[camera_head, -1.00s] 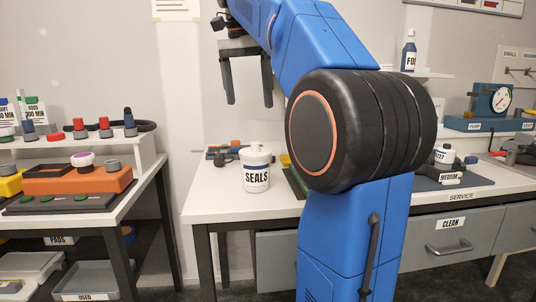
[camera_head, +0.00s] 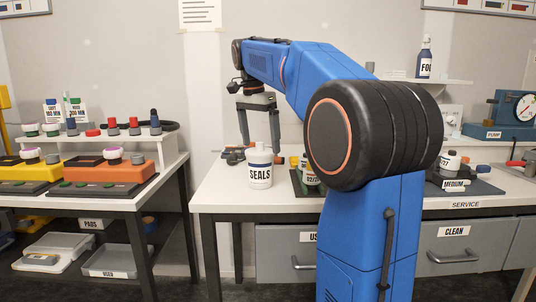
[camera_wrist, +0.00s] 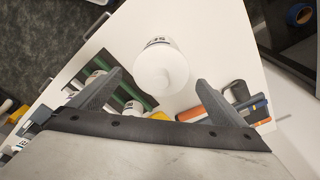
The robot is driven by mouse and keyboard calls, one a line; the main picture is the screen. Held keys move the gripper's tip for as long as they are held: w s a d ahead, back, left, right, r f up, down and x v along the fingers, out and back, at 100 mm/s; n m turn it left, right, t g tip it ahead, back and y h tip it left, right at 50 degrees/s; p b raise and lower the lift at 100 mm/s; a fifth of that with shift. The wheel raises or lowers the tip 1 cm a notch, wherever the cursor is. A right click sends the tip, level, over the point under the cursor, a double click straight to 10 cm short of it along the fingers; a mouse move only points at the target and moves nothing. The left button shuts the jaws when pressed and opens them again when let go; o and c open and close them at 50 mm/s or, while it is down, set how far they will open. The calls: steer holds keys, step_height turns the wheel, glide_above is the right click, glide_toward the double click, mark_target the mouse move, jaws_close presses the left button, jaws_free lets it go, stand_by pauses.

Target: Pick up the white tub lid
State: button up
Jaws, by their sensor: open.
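The white tub (camera_head: 260,174) marked SEALS stands upright on the bench, with its white lid (camera_head: 260,154) on top. In the wrist view my gripper (camera_wrist: 160,79) has one finger on each side of the lid. Nothing is between the fingers that I can see held. I cannot tell the exact height gap.
A dark green mat with bottles (camera_head: 309,174) lies just right of the tub, partly hidden by my arm. The bench front left of the tub is clear. A side table (camera_head: 95,203) stands left across a gap.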

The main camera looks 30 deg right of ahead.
steer(key=shift+f, duration=0.65)
steer(key=c, duration=1.1)
